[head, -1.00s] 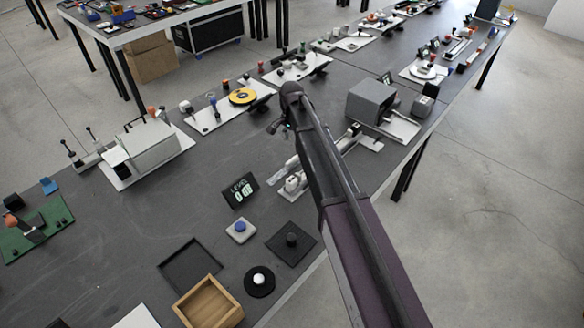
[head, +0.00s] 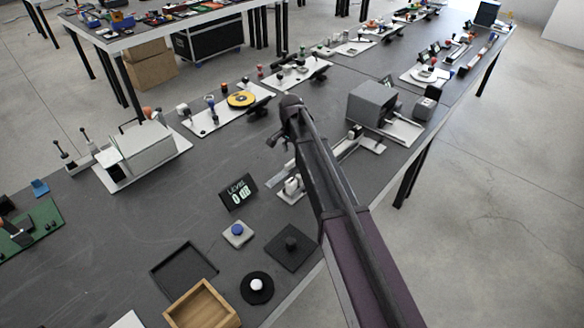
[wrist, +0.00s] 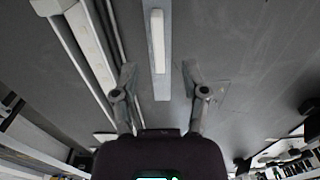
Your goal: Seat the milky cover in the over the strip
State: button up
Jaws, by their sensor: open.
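In the wrist view a narrow pale bar (wrist: 157,40), which looks like the milky cover, lies along a longer grey bar on the dark table. My gripper (wrist: 162,80) is open, one finger on either side of the grey bar's near end, with nothing between the pads. Its height above the table is hard to judge. Left of it runs a long pale fixture (wrist: 92,45) with parallel rails; I cannot make out the strip in it. In the head view my gripper (head: 272,140) is small and dark, and my arm hides part of the fixture (head: 293,187).
In the head view a level display (head: 238,192) stands left of the fixture. A grey box machine (head: 372,103) stands to the right. A blue button (head: 237,230), a black tray (head: 183,268) and a wooden box (head: 203,305) are nearer.

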aim_at(292, 161)
jog(key=shift+f, duration=0.1)
jog(key=shift+d+f+b, duration=0.15)
jog(key=shift+f+b, duration=2.4)
jog(key=shift+b, duration=0.05)
grip_shut()
